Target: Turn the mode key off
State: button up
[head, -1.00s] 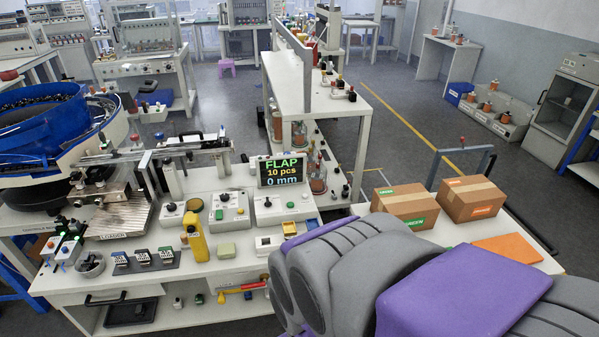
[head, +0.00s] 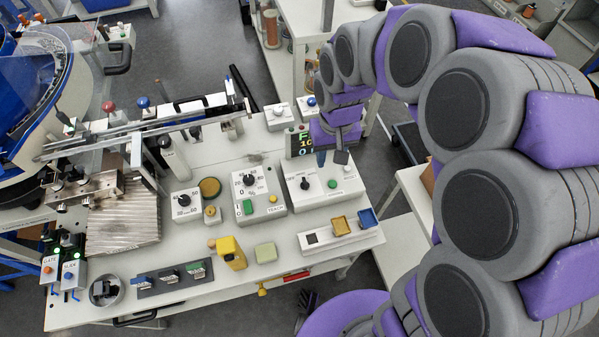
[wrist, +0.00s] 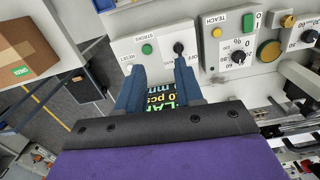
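The right control box (head: 318,186) has a black knob (head: 305,184) and a green button (head: 332,184). In the wrist view the same black knob (wrist: 178,48) stands on the box near a STROKE label, with the green button (wrist: 146,48) beside it. I cannot read a mode label on any control. My gripper (head: 331,160) hangs just behind and above that box. Its two dark blue fingers are apart with nothing between them in the wrist view (wrist: 158,84); the right finger's tip is close to the black knob. I cannot tell whether it touches.
The middle box (head: 258,192) carries a percent dial, a green switch and a yellow TEACH button. A dial box (head: 186,204) stands left of it. The display (head: 299,142) is behind my gripper, partly hidden.

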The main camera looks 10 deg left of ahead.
jog(key=w+a+f+p, duration=0.1)
jog(key=w+a+f, duration=0.1)
jog(key=w+a, duration=0.15)
send_near(305, 181)
jog(key=shift+n, duration=0.4)
jog(key=f, duration=0.1)
jog(key=f+b, duration=0.1)
jog(key=f, duration=0.1)
jog(key=d+f+b, duration=0.1)
jog(key=shift+s+d+f, duration=0.15)
jog(key=shift+s+f, duration=0.2)
jog(key=f, duration=0.1)
jog(key=a+f, duration=0.1)
jog(key=f, duration=0.1)
jog(key=shift+a+f, duration=0.15)
jog(key=shift+a+f+b, duration=0.25)
jog(key=shift+f+b, duration=0.05)
jog(key=shift+f, duration=0.1)
jog(key=shift+d+r, duration=0.15)
jog(key=shift+d, duration=0.55)
jog(key=shift+c, duration=0.7)
jog(key=c, duration=0.3)
jog(key=shift+w+a, duration=0.1)
jog(key=shift+a, duration=0.35)
grip_shut()
jog(key=shift+d, duration=0.1)
